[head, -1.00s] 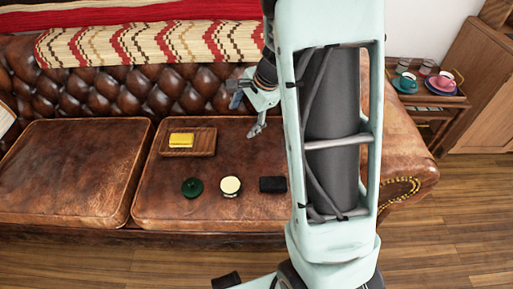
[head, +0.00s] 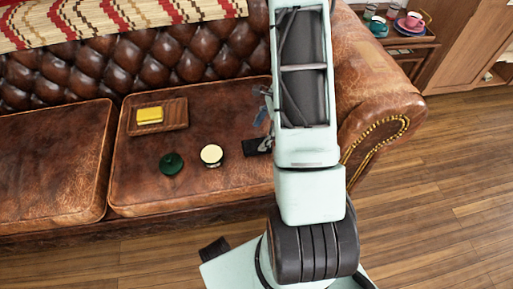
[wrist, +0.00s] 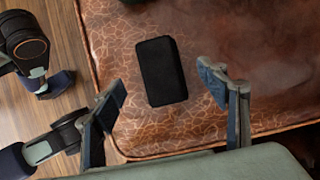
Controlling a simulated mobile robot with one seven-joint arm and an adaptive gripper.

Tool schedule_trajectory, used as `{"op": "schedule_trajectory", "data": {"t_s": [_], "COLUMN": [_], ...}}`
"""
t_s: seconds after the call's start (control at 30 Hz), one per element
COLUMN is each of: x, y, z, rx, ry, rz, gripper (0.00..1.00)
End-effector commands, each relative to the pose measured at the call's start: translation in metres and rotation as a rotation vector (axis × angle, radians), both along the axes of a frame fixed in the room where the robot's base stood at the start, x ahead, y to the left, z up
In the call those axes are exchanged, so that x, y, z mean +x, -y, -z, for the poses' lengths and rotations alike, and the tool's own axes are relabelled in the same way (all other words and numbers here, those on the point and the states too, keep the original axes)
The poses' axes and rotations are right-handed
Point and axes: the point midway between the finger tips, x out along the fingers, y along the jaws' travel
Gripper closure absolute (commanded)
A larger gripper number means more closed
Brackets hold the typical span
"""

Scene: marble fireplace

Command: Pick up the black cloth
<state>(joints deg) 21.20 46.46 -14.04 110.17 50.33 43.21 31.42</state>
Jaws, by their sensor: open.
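The black cloth (head: 252,147) is a small dark folded rectangle on the right seat cushion of the brown leather sofa, partly hidden by my arm in the head view. In the wrist view the cloth (wrist: 162,71) lies flat on the cushion, near its edge. My gripper (wrist: 161,88) is open and empty, with its two fingers apart on the left and right of the cloth in that picture. Its height above the cloth is hard to judge. In the head view my gripper (head: 264,112) is mostly hidden behind my arm.
A green round object (head: 171,164) and a cream-topped round tin (head: 212,155) sit left of the cloth. A wooden tray (head: 173,115) with a yellow block (head: 150,115) lies behind them. The sofa's armrest (head: 375,100) rises at right. A side table with cups (head: 410,22) stands beyond.

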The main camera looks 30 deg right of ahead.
Motion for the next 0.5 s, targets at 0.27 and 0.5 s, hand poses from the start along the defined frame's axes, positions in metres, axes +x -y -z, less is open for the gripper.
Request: {"op": "schedule_trajectory", "data": {"t_s": [0.27, 0.5], "x": [0.0, 0.002], "y": [-0.006, -0.015], "z": [0.028, 0.058], "rx": [0.0, 0.0], "ry": [-0.001, 0.0], "rz": [-0.001, -0.001], "gripper": [0.33, 0.33]}}
